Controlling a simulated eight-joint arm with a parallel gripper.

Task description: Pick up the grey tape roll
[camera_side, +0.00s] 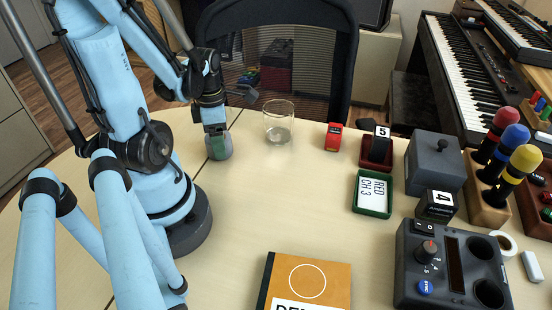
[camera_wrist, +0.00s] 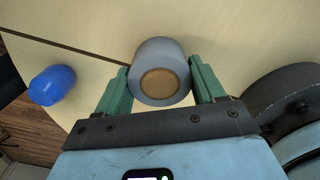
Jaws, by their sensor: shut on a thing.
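The grey tape roll (camera_wrist: 160,52) sits between the two green fingers of my gripper (camera_wrist: 161,78) in the wrist view. Its brown core faces the camera. The fingers are shut on its sides. In the side view, my gripper (camera_side: 216,130) points down at the left of the table, and the grey roll (camera_side: 220,150) shows low between the fingers, partly covered by them. The roll is at or very close to the tabletop; I cannot tell whether it touches.
A clear glass (camera_side: 279,124) stands just right of my gripper, with a red block (camera_side: 333,137) beyond it. A blue object (camera_wrist: 52,85) lies near the table edge in the wrist view. Trays, a grey box (camera_side: 434,162) and a control panel (camera_side: 452,270) fill the right side.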

